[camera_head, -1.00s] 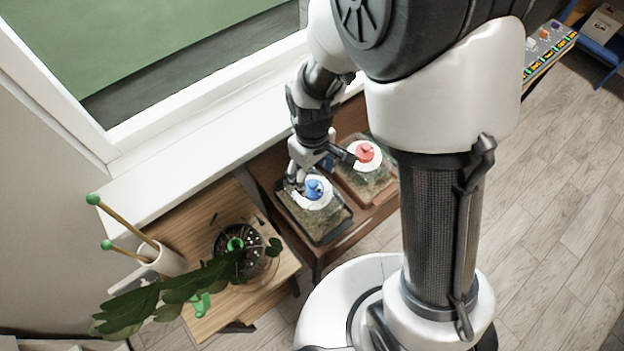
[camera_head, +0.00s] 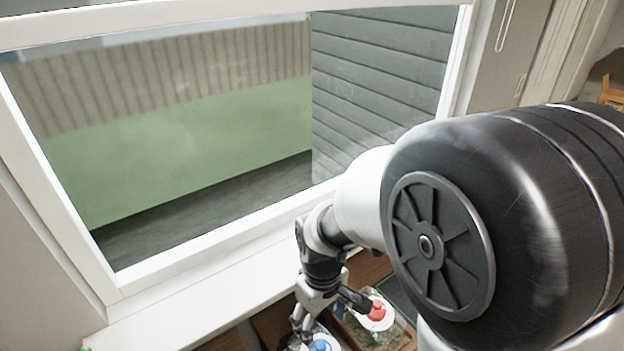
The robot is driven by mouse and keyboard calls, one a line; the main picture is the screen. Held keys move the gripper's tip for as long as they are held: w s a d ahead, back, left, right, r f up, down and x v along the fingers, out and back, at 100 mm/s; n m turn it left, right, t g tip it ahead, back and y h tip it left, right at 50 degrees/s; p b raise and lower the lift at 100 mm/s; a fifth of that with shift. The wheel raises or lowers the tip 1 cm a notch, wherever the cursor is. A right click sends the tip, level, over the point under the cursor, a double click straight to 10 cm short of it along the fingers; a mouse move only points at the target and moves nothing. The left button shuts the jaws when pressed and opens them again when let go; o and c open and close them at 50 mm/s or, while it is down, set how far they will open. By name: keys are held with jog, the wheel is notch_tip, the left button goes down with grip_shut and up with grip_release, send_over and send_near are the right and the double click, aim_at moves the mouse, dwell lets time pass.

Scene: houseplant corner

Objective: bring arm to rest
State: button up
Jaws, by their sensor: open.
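My arm reaches down from the right of the view, and my gripper (camera_head: 330,313) hangs open at the bottom middle with its fingers spread. Just below it, at the bottom edge, is a blue knob (camera_head: 319,346) on a white lid, mostly cut off by the frame. To its right, a red knob (camera_head: 377,311) sits on another white round lid on a glass container. One dark finger points towards the red knob. I cannot tell whether the gripper touches either lid.
A white window sill (camera_head: 195,298) runs behind the gripper, below a large window (camera_head: 200,130) with a white frame. A wooden surface shows under the containers. The floor is out of view.

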jog(key=s+d+r+m+t, duration=0.2)
jog(key=s+d+r+m, duration=0.2)
jog(key=s+r, duration=0.3)
jog(key=s+d+r+m+t, duration=0.2)
jog(key=s+d+r+m, duration=0.1)
jog(key=s+d+r, duration=0.4)
notch_tip(320, 180, up, 4)
jog(key=shift+f+m+t, duration=0.2)
jog(key=shift+m+t, duration=0.1)
jog(key=shift+m, duration=0.1)
jog(key=shift+w+d, duration=0.1)
jog(key=shift+c, duration=0.4)
